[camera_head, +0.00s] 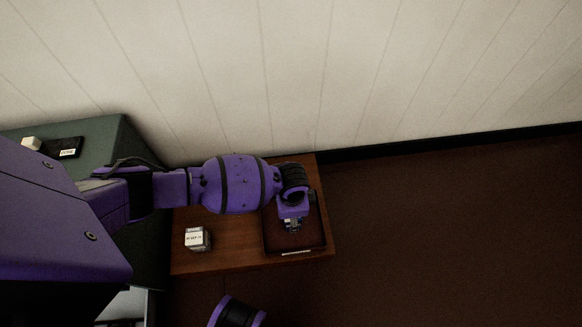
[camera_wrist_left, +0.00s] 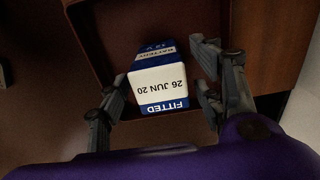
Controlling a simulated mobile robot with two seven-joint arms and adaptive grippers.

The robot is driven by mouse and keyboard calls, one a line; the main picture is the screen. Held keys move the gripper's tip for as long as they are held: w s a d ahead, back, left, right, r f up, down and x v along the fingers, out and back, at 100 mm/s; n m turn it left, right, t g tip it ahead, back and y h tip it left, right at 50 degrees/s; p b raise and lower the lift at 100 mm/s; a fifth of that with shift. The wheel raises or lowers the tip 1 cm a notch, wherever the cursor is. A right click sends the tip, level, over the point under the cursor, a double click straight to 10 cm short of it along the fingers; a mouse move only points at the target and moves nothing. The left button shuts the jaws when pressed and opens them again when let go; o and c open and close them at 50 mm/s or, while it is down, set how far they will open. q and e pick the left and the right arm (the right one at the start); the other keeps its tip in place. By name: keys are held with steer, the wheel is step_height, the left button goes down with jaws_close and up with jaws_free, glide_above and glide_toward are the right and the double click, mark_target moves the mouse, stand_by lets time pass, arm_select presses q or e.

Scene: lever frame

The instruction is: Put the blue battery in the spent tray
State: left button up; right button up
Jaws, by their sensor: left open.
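The blue battery (camera_wrist_left: 158,76), blue and white with a "FITTED 26 JUN 20" label, shows in the left wrist view between the spread fingers of my left gripper (camera_head: 292,226). The fingers are open, with a gap on at least one side. The battery appears within the walls of a dark tray (camera_head: 322,225); whether it rests on the tray floor I cannot tell. In the head view the gripper is over this tray and mostly hides the battery. The tray's label is too small to read.
A pale-topped box (camera_head: 196,238) with a label stands left of the tray on the wooden table (camera_head: 225,260). A dark labelled tray (camera_head: 52,143) and a white object (camera_head: 31,143) are on the green cabinet (camera_head: 112,138). The wall (camera_head: 330,80) is behind.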

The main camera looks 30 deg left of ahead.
arm_select(q)
steer(key=shift+r, duration=0.1)
step_height(320, 180, up, 12)
steer(key=p, duration=0.5)
arm_select(e)
step_height(320, 180, up, 6)
steer(key=w, duration=0.1)
steer(key=shift+t, duration=0.3)
steer(key=shift+w, duration=0.1)
